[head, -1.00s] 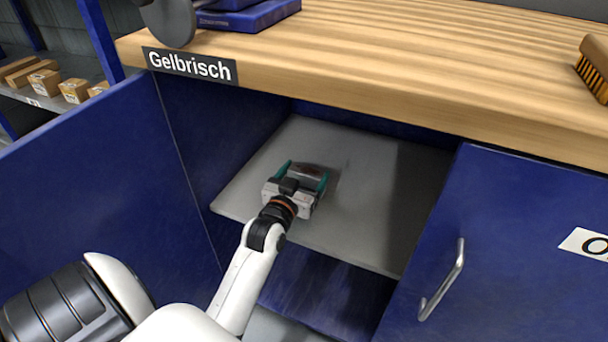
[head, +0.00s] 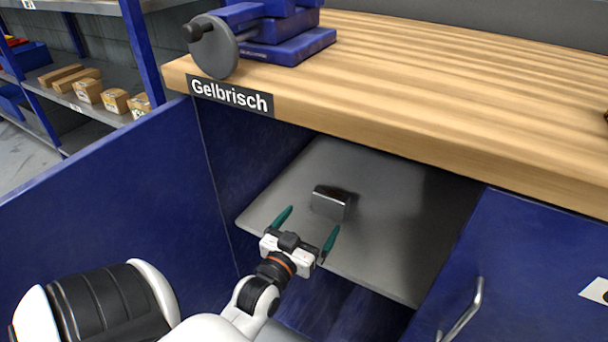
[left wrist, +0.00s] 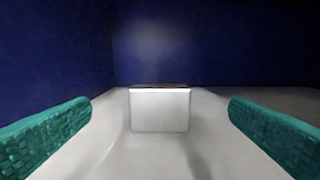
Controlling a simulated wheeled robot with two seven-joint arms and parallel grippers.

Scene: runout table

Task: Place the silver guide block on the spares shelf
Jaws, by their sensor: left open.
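The silver guide block (head: 331,202) stands on the grey shelf (head: 375,235) inside the blue cabinet under the workbench. In the left wrist view the block (left wrist: 160,110) is centred between the fingers and apart from both. My left gripper (head: 307,232) is open and empty, at the shelf's front edge, with its teal fingers pointing at the block from a short distance. In the left wrist view the open gripper (left wrist: 160,128) has bare shelf between its fingers and the block. My right gripper is not in view.
The wooden bench top (head: 440,90) overhangs the shelf and carries a blue vise (head: 275,30). An open blue door (head: 110,190) stands at left, a handled door (head: 510,270) at right. A rack with cardboard boxes (head: 88,90) is at far left. The shelf around the block is clear.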

